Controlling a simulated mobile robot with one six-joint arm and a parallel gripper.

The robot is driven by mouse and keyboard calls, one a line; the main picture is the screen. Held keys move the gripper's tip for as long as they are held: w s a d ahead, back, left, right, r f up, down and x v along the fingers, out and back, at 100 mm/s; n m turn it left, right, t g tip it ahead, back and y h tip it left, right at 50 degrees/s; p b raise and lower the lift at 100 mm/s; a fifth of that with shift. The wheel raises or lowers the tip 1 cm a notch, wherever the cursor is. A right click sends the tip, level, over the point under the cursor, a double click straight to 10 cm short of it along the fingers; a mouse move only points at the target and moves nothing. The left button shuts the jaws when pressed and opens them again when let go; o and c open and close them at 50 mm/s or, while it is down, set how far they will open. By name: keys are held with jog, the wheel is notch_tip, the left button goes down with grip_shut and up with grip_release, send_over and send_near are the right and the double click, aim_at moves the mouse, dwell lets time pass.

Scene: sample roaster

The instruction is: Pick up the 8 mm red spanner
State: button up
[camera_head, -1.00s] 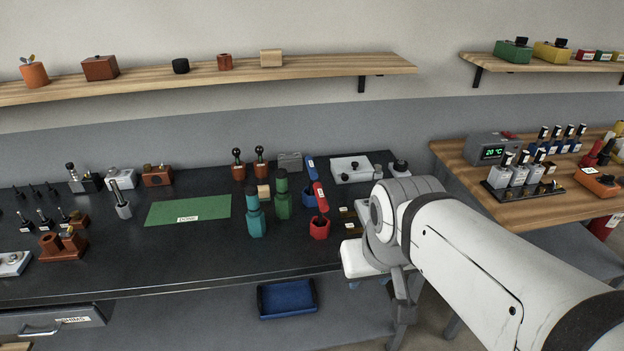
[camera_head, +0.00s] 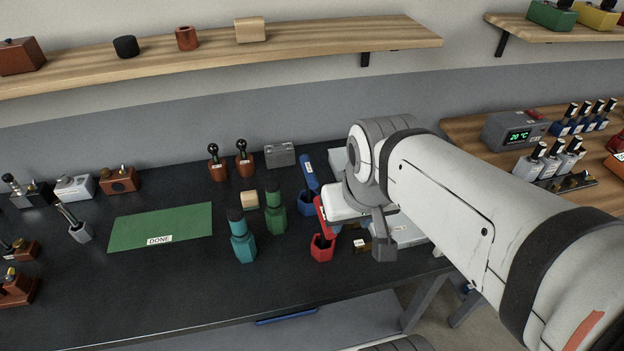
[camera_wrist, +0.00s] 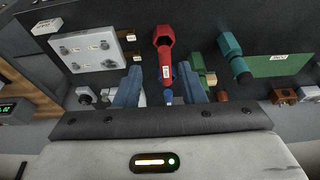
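The red spanner (camera_head: 321,211) stands tilted in a red hexagonal holder (camera_head: 322,248) on the dark bench, partly hidden by my wrist. In the wrist view the red spanner (camera_wrist: 166,72) shows its white label and lies between my two blue fingers, with gaps on both sides. My gripper (camera_wrist: 160,82) is open around it. The size marking is too small to read. A blue spanner (camera_head: 309,168) in a blue holder (camera_head: 307,203) stands just behind. In the head view my fingers are mostly hidden.
Teal (camera_head: 242,240) and green (camera_head: 275,212) hexagonal holders with tools stand left of the red one. A green mat (camera_head: 160,228) marked DONE lies farther left. A pale tray (camera_wrist: 92,52) lies on the other side. The bench front is clear.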

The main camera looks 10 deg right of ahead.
aim_at(324, 234)
jog(key=shift+o, duration=0.3)
jog(key=shift+s+a, duration=0.1)
jog(key=shift+a, duration=0.05)
jog(key=shift+o, duration=0.8)
jog(key=shift+a, duration=0.1)
jog(key=shift+o, duration=0.5)
jog(key=w+f+g+b, duration=0.2)
jog(key=w+f, duration=0.2)
jog(key=w, duration=0.5)
jog(key=shift+w+f, duration=0.2)
jog(key=shift+f, duration=0.05)
jog(key=shift+g, duration=0.7)
jog(key=w+f, duration=0.3)
jog(key=w+f+b, duration=0.1)
jog(key=w, duration=0.1)
jog(key=shift+w+d+f, duration=0.1)
jog(key=shift+d+f, duration=0.15)
jog(key=shift+w+f, duration=0.1)
jog(key=shift+f, duration=0.2)
jog(key=f, duration=0.2)
jog(key=f+p, duration=0.1)
jog(key=f, duration=0.4)
jog(key=shift+a+f, duration=0.15)
jog(key=shift+a, duration=0.2)
jog(key=shift+c, duration=0.5)
grip_shut()
